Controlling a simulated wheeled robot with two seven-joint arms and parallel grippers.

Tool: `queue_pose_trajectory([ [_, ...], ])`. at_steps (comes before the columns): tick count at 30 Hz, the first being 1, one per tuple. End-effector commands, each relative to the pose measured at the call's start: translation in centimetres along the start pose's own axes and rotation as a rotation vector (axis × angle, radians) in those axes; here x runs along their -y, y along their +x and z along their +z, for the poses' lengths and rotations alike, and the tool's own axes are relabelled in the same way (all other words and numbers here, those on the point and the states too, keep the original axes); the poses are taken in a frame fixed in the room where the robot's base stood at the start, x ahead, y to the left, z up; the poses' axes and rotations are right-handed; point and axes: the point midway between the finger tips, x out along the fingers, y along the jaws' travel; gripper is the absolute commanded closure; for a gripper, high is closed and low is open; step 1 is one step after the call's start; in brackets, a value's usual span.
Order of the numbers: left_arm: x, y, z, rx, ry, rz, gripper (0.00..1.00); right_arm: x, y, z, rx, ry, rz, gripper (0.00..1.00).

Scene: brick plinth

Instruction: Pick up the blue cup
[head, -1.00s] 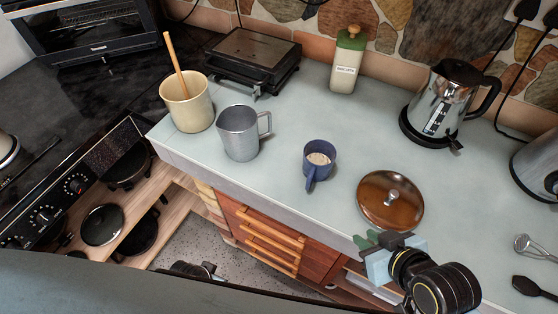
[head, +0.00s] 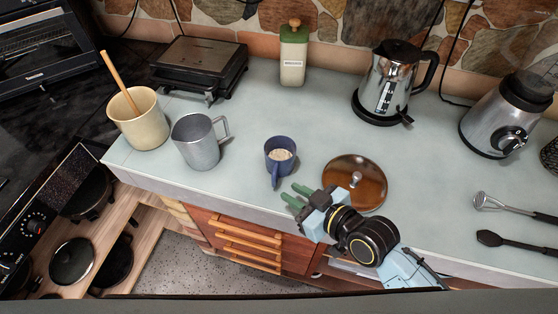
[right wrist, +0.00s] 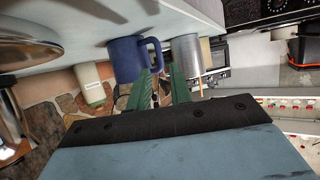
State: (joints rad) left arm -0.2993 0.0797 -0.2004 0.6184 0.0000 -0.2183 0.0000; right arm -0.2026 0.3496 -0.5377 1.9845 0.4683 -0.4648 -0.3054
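The blue cup (head: 279,157) stands upright on the pale counter, with something light beige inside and its handle toward the counter's front edge. In the right wrist view the blue cup (right wrist: 126,60) appears upside down beyond the fingers, its handle on the right side. My right gripper (head: 297,195) has green fingers, spread apart and empty, just in front and to the right of the cup's handle. In the right wrist view the open gripper (right wrist: 160,85) points toward the cup; whether a finger touches it I cannot tell. My left gripper is not in view.
A grey metal mug (head: 198,143) and a cream pot (head: 140,125) with a wooden spoon stand left of the cup. A brown lid (head: 365,190) lies close right, partly behind my right gripper. A kettle (head: 392,80) stands behind.

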Motion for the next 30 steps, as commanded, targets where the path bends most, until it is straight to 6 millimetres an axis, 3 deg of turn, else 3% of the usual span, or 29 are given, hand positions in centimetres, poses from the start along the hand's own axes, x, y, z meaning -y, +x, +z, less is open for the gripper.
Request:
queue_pose_trajectory([
  [3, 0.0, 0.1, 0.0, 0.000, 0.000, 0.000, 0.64, 0.0, 1.9, 0.0, 0.000, 0.001, 0.000, 0.79],
  [11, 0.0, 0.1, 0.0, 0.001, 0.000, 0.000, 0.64, 0.0, 3.8, 0.0, 0.000, 0.001, -0.001, 0.79],
  [19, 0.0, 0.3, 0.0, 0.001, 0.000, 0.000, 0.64, -0.1, 7.4, 0.3, 0.000, 0.001, 0.000, 0.79],
  [30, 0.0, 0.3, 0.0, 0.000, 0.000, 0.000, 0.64, -0.1, 8.2, 0.3, 0.001, 0.000, -0.001, 0.81],
])
